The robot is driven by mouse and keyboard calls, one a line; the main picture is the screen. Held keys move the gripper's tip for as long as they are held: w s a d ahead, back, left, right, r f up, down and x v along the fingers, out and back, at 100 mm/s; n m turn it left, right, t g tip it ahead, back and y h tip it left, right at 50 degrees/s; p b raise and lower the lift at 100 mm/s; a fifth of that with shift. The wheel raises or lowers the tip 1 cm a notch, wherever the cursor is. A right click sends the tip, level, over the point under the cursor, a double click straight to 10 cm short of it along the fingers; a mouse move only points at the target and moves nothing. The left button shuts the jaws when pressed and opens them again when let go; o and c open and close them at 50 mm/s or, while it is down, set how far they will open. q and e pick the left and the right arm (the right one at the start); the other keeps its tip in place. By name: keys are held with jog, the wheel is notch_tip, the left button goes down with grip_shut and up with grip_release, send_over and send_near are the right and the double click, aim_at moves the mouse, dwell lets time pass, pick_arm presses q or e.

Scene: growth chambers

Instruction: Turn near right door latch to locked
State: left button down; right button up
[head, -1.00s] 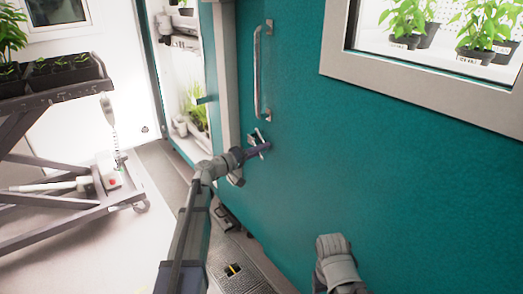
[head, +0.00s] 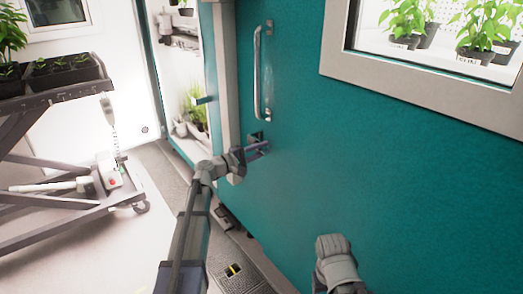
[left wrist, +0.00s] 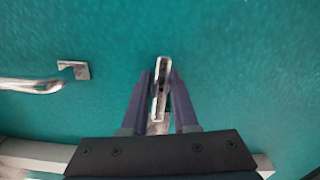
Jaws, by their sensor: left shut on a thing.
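The latch (left wrist: 162,88) is a small metal lever on the teal door (head: 340,160), below the door's long handle. In the left wrist view it lies between my two fingers, nearly in line with them and slightly tilted. My left gripper (head: 262,148) is shut on the latch; its dark fingers (left wrist: 160,90) lie along both sides. In the head view the fingers and wrist hide most of the latch, and only a dark bit of its mount (head: 255,136) shows. My right gripper's fingers are not visible; only a grey part of my right arm shows low in the head view.
The vertical metal handle (head: 259,72) is just above the latch; its end also shows in the left wrist view (left wrist: 30,86). An open chamber with plants (head: 193,108) is left of the door. A cart with seedling trays (head: 60,75) stands at the left. A window frame (head: 430,85) is at the right.

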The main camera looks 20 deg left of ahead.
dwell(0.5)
pick_arm(q)
jog(key=c, duration=0.7)
grip_release()
jog(key=v, duration=0.7)
jog(key=shift+s+a, duration=0.25)
jog(key=shift+s, duration=0.1)
